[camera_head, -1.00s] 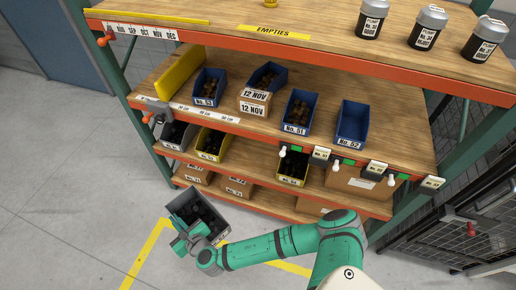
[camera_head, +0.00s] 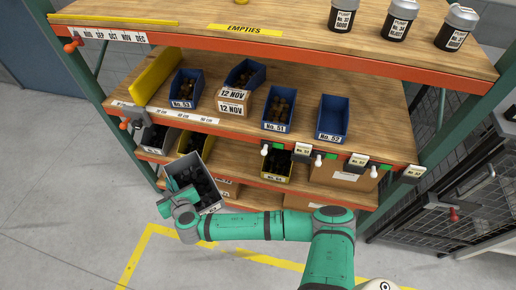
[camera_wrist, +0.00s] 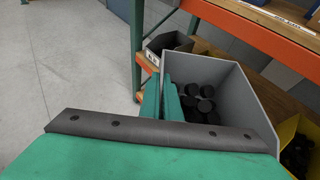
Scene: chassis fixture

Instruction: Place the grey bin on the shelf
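The grey bin (camera_head: 180,164), filled with black round parts, is in the air in front of the lower left of the shelf unit. It also shows in the wrist view (camera_wrist: 258,108). My gripper (camera_head: 176,188) is shut on the bin's left wall; in the wrist view the two green fingers (camera_wrist: 162,98) straddle that wall. The bin looks turned at an angle to the shelf edge. The wooden shelf rack has a middle shelf (camera_head: 345,150) and lower shelves (camera_head: 240,160); the bin hides part of the lower ones.
Another grey bin (camera_head: 155,138) and a yellow bin (camera_head: 190,142) stand on the lower shelf at left. Another yellow bin (camera_head: 276,166) is farther right. Blue bins (camera_head: 277,108) stand on the middle shelf. A green post (camera_wrist: 137,45) is close left of the held bin.

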